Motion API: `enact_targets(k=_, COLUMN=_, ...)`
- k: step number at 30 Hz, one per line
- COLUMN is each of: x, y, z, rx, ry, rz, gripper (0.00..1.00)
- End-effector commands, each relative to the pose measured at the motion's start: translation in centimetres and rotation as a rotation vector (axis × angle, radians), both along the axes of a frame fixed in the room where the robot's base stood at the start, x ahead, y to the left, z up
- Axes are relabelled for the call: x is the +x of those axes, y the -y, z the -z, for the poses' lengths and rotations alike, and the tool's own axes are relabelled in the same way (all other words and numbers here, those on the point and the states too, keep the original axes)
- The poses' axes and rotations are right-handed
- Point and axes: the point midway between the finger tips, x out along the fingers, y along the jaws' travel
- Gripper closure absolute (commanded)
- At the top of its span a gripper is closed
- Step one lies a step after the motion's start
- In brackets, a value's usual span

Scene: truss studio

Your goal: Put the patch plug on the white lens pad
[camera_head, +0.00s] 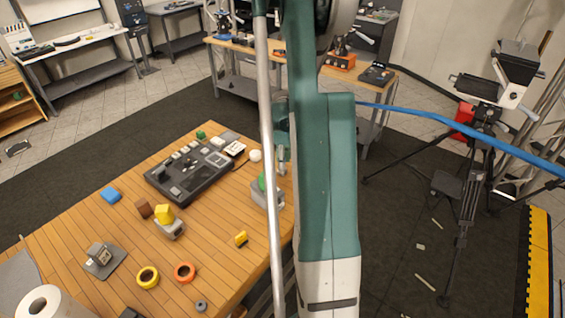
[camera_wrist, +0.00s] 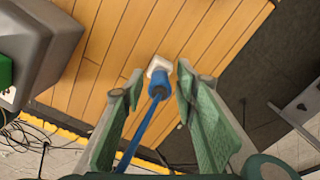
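The patch plug (camera_wrist: 160,84) has a blue body and a blue cable, and shows in the wrist view between my fingers. Its far end meets a small white block (camera_wrist: 159,65) over the wooden table. I cannot tell whether this block is the white lens pad or the plug's own tip. My gripper (camera_wrist: 156,84) is open, with a finger on each side of the plug and visible gaps. In the head view my gripper (camera_head: 282,160) is partly hidden by my arm, beside a rounded white item (camera_head: 255,155), possibly the pad. The plug is hidden there.
A grey holder with a green part (camera_head: 268,193) stands close by; its grey side (camera_wrist: 35,40) fills the wrist view's upper left. A dark console (camera_head: 188,172) lies behind left. The blue cable (camera_head: 450,122) stretches right. The table's right edge is near.

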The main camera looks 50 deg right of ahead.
Motion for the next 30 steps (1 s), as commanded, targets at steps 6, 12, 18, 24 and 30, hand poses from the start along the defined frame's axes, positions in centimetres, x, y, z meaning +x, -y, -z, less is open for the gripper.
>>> enact_targets(k=6, x=0.0, y=0.0, z=-2.0, rx=0.000, ry=0.000, rz=0.000, gripper=0.70)
enact_targets(k=12, x=0.0, y=0.0, z=-4.6, rx=0.000, ry=0.000, rz=0.000, gripper=0.70)
enact_targets(k=18, x=0.0, y=0.0, z=-7.4, rx=0.000, ry=0.000, rz=0.000, gripper=0.70)
enact_targets(k=24, x=0.0, y=0.0, z=-9.8, rx=0.000, ry=0.000, rz=0.000, gripper=0.70)
enact_targets(k=30, x=0.0, y=0.0, z=-11.3, rx=0.000, ry=0.000, rz=0.000, gripper=0.70)
